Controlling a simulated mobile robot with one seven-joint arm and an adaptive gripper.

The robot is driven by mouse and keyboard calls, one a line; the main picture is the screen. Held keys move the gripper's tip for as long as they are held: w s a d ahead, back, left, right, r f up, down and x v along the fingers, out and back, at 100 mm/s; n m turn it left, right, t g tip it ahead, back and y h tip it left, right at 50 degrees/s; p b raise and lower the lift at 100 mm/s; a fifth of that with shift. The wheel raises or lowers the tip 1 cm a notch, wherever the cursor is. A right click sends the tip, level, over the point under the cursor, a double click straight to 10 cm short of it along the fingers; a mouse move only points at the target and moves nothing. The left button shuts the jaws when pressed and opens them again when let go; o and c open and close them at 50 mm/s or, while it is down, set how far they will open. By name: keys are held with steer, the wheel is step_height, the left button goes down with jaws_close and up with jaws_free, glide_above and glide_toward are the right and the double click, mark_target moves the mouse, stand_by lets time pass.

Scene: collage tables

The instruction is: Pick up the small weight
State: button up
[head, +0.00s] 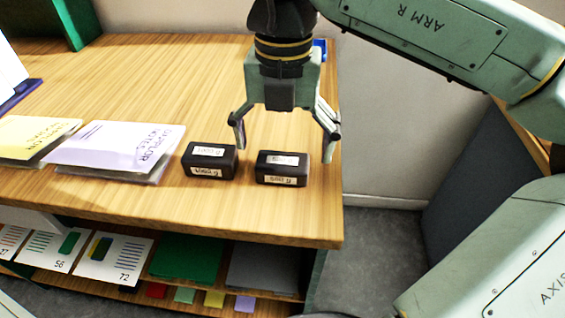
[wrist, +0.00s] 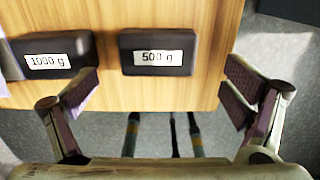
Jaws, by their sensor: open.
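Two black block weights with white labels stand side by side near the table's front right corner. In the wrist view the right one is labelled 500 g (wrist: 158,45) and the left one 1000 g (wrist: 55,62). In the head view the 500 g weight (head: 282,174) is on the right, and the 1000 g weight (head: 209,162) is on its left. They look similar in size. My gripper (head: 285,147) is open and empty, pointing down above and around the 500 g weight's position. In the wrist view its fingers (wrist: 160,92) are spread wide, with the left finger close to the 1000 g weight.
The wooden table (head: 190,90) ends just right of the 500 g weight. A purple-labelled packet (head: 115,148) and a yellow one (head: 32,135) lie to the left. A shelf below holds number cards (head: 110,262) and coloured sheets. The table behind the weights is mostly clear.

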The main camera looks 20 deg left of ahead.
mark_target(282, 160)
steer(key=f, duration=0.3)
steer(key=f+p, duration=0.1)
steer(key=shift+w+a+f, duration=0.2)
steer(key=shift+w+f, duration=0.05)
steer(key=shift+f, duration=0.15)
steer(key=shift+c, duration=0.5)
steer(key=c, duration=1.6)
